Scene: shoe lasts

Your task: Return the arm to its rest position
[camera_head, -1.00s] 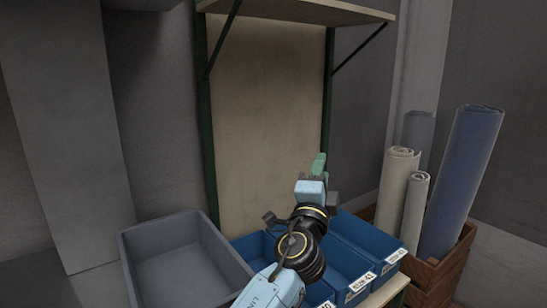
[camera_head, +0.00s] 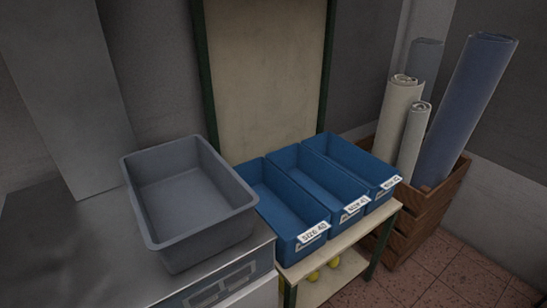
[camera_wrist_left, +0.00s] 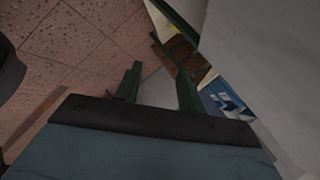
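My left gripper (camera_wrist_left: 160,85) shows in the left wrist view with its two green fingers apart and nothing held between them. It hangs low, with reddish floor tiles and a pale surface behind the fingers. No arm or gripper shows in the head view. My right gripper is in neither current view.
A grey bin (camera_head: 150,225) stands on a metal counter (camera_head: 60,245). Blue bins (camera_head: 300,212), (camera_head: 340,188), (camera_head: 375,165) with size labels stand empty on a rack (camera_head: 335,258). A wooden crate (camera_head: 410,225) holds rolls. Tiled floor (camera_head: 425,282) is clear at lower right.

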